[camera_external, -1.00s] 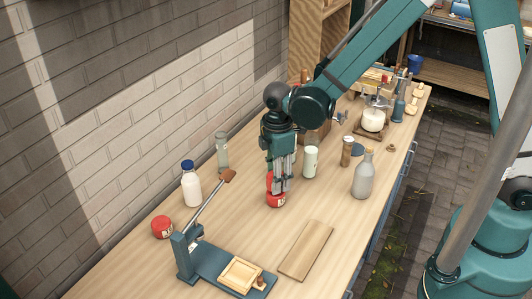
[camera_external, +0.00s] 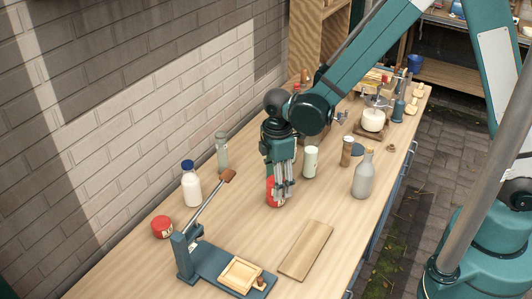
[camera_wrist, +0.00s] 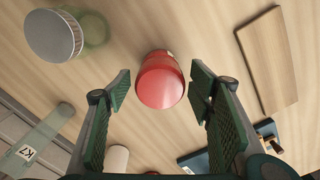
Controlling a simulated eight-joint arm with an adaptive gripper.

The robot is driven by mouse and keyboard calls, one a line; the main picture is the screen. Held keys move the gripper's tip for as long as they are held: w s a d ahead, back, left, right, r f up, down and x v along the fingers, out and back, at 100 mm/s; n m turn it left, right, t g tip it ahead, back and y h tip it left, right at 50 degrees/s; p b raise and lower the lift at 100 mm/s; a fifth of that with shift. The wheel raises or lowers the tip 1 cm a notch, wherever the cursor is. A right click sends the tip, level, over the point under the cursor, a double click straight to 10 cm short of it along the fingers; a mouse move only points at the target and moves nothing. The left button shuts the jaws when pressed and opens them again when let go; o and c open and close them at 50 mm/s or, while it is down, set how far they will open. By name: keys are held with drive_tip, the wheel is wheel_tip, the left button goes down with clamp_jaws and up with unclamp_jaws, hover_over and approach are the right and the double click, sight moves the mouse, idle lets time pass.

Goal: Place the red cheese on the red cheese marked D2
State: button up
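Red cheese (camera_external: 272,192) stands on the bench directly below my gripper (camera_external: 283,188). It looks taller than a single cheese, as if two are stacked, but the fingers partly cover it. In the wrist view its red top (camera_wrist: 160,86) faces me, with part of a pale label at its far edge. My gripper (camera_wrist: 161,88) is open around it, with a gap on both sides. Another red cheese (camera_external: 162,227) stands alone at the left, a pale label on its side. I cannot read a D2 mark on either.
A teal press (camera_external: 213,266) with a long lever stands at the front left. A wooden board (camera_external: 306,250) lies right of it. A milk bottle (camera_external: 191,185), white cylinder (camera_external: 311,162) and grey bottle (camera_external: 363,176) stand around the gripper. Bench between cheese and board is clear.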

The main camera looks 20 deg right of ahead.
drive_tip(key=shift+r, duration=0.1)
wheel_tip(320, 180, up, 12)
idle(1.1)
idle(0.6)
